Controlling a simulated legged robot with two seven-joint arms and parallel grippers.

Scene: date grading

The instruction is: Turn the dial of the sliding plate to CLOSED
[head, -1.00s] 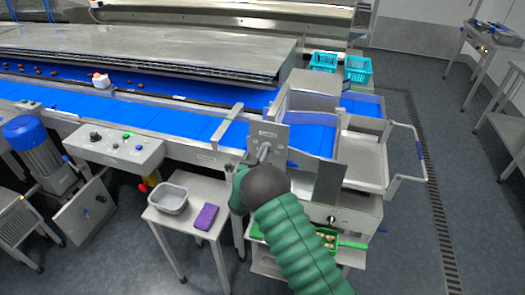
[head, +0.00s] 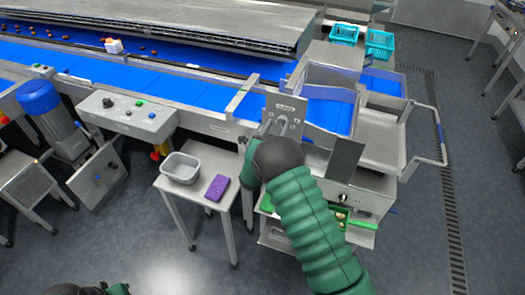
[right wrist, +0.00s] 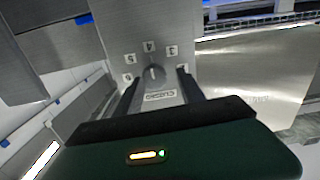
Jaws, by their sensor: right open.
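The sliding plate (head: 291,104) is an upright grey metal plate at the end of the blue belt. The right wrist view shows its face (right wrist: 122,28) with number labels around a round grey dial (right wrist: 153,74) and a CLOSED label (right wrist: 159,95) below. A small light mark shows on the dial; I cannot tell surely which label it points to. My right gripper (head: 266,127) is in front of the plate. In the right wrist view its open fingers (right wrist: 160,77) stand either side of the dial, with no clear contact.
A small table (head: 199,205) with a grey tub (head: 180,168) and a purple sponge (head: 217,188) stands left of my right arm. A green scoop (head: 360,224) lies on a lower shelf to the right. A control box (head: 125,115) is at the left.

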